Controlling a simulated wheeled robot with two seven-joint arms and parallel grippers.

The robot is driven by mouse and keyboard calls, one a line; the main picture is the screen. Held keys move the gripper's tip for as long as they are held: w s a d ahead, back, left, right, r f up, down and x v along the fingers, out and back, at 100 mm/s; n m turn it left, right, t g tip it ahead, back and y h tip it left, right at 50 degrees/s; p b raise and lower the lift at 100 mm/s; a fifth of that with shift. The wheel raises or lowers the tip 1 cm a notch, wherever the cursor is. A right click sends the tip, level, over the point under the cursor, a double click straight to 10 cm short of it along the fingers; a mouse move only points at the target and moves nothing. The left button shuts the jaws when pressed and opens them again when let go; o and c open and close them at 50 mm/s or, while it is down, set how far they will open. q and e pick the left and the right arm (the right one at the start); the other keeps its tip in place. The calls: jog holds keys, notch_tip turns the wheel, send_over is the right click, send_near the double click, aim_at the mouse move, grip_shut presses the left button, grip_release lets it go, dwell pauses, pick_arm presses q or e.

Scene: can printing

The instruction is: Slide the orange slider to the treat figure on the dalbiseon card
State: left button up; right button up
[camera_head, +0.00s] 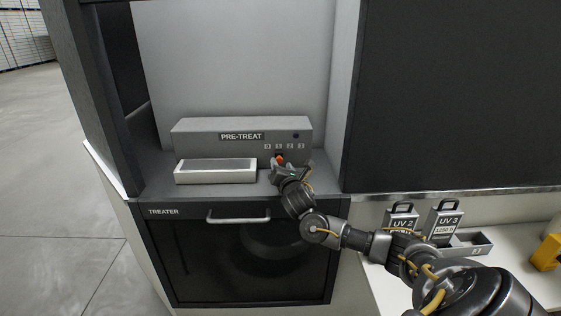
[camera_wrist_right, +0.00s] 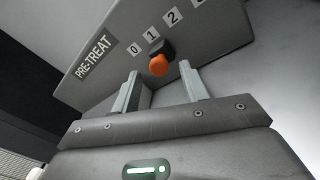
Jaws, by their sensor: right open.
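The orange slider (camera_head: 280,159) sticks out of the front of the grey PRE-TREAT box (camera_head: 205,136), under the row of figures. In the right wrist view the slider (camera_wrist_right: 159,65) stands on a dark base below the marks 1 and 2, seemingly nearest the 1. My right gripper (camera_head: 290,170) is at the slider. Its two fingers (camera_wrist_right: 160,88) are open, with the slider just beyond and between their tips; I cannot tell whether they touch it. My left gripper is not in view. No dalbiseon card shows in these views.
A white tray (camera_head: 216,178) sits in front of the PRE-TREAT box at left. Below is the TREATER door with a handle (camera_head: 238,218). UV 2 (camera_head: 402,220) and UV 3 (camera_head: 443,222) blocks stand on the right counter, near a yellow object (camera_head: 546,253).

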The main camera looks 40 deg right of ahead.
jog(key=shift+x, duration=0.9)
grip_shut()
